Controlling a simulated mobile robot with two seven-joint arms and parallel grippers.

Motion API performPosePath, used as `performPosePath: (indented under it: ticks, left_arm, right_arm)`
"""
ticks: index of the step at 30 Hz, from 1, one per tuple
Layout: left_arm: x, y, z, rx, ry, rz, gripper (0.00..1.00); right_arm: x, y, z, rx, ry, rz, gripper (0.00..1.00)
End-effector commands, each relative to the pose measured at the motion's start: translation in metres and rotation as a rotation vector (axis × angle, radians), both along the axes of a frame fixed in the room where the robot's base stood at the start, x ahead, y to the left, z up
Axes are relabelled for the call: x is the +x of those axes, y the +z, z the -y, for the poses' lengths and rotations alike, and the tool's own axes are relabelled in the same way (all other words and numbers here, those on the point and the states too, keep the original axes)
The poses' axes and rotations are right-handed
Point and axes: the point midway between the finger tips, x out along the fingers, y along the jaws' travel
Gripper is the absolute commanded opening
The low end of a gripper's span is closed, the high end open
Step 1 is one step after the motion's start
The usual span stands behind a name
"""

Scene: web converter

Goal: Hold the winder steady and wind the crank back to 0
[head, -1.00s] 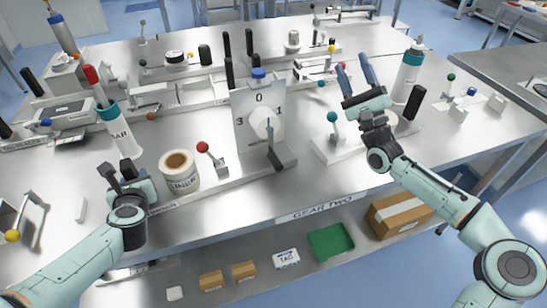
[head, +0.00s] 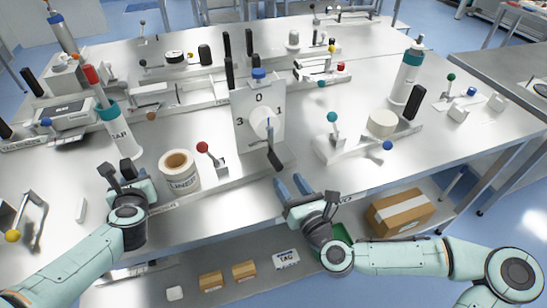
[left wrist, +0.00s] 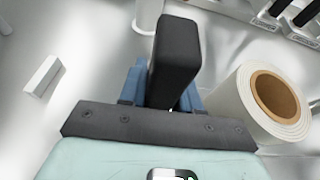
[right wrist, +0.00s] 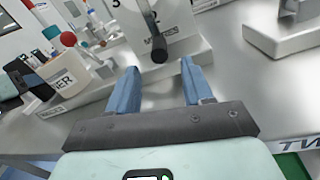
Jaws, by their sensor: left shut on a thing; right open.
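The winder has an upright white panel (head: 258,105) marked 0, 1 and 3, a round hub and a dark crank (head: 273,153) hanging down and slightly right. The crank's dark knob also shows in the right wrist view (right wrist: 159,50). My left gripper (head: 120,178) is shut on a black upright grip (left wrist: 175,55) at the left end of the winder's base (head: 225,182). My right gripper (head: 293,185) is open and empty, in front of and below the crank. Its blue fingers point toward the crank, one each side of the knob in the right wrist view, not touching it.
A roll marked LINER (head: 180,172) and a red-knobbed lever (head: 205,152) stand on the base between my left gripper and the panel. A teal-capped bottle (head: 118,130) stands behind my left gripper.

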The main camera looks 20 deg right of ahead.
Motion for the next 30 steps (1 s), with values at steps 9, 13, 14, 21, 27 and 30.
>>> performPosePath:
  ticks: [9,13,14,21,27,30]
  left_arm:
    - [-0.002,-0.014,-0.002,-0.003,0.003,-0.028,0.00]
    - [-0.002,-0.014,-0.002,-0.003,0.003,-0.028,0.00]
    - [-0.002,-0.014,-0.002,-0.003,0.003,-0.028,0.00]
    - [-0.002,-0.014,-0.002,-0.003,0.003,-0.028,0.00]
    - [-0.002,-0.014,-0.002,-0.003,0.003,-0.028,0.00]
    - [-0.002,-0.014,-0.002,-0.003,0.003,-0.028,0.00]
  right_arm:
    - [0.065,0.001,-0.008,-0.003,0.000,0.004,0.51]
    - [0.084,0.001,-0.009,-0.002,0.000,0.004,0.51]
    - [0.087,0.001,-0.010,-0.003,-0.001,0.004,0.51]
    - [0.100,0.000,-0.010,-0.005,0.000,0.002,0.51]
    - [0.100,0.000,-0.010,-0.005,0.000,0.002,0.51]
    - [0.099,0.000,-0.010,-0.004,0.000,0.002,0.25]
